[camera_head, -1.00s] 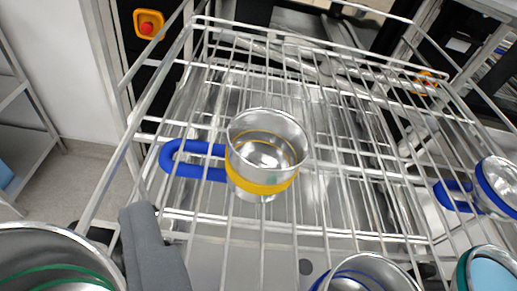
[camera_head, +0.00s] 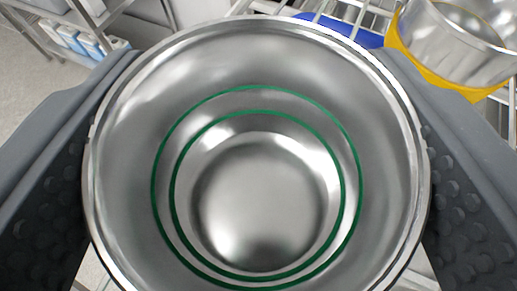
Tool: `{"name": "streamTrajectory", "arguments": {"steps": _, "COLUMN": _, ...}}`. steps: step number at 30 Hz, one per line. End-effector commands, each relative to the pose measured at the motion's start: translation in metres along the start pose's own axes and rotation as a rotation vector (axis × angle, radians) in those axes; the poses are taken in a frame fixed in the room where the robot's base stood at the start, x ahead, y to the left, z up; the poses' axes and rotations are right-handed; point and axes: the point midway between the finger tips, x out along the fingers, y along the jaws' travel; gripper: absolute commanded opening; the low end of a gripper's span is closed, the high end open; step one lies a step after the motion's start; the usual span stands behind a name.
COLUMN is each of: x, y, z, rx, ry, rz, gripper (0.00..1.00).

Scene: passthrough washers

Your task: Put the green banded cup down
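The green banded cup (camera_head: 250,65) fills the middle of the view. It is a shiny metal cup seen from above into its open mouth, with two green rings inside. My gripper (camera_head: 258,150) has one dark grey finger against the left side of the cup and one against the right side. It is shut on the cup. The cup's inside looks empty. Its outer wall and underside are hidden, so I cannot tell whether it touches anything below.
A yellow banded metal cup (camera_head: 458,45) is close by at the upper right, beyond the right finger. A blue handle (camera_head: 340,29) and bars of a wire rack (camera_head: 362,14) show behind the rim. Shelves with blue and white boxes (camera_head: 85,42) stand at the upper left.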

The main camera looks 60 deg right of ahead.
Motion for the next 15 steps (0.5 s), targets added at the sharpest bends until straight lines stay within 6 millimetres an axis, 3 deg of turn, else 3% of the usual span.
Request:
{"name": "streamTrajectory", "arguments": {"steps": 6, "x": 0.007, "y": 0.001, "z": 0.016, "rx": -0.002, "ry": -0.001, "rz": 0.001, "gripper": 0.35}}
{"name": "streamTrajectory", "arguments": {"steps": 15, "x": 0.007, "y": 0.001, "z": 0.017, "rx": 0.0, "ry": -0.001, "rz": 0.0, "gripper": 0.35}}
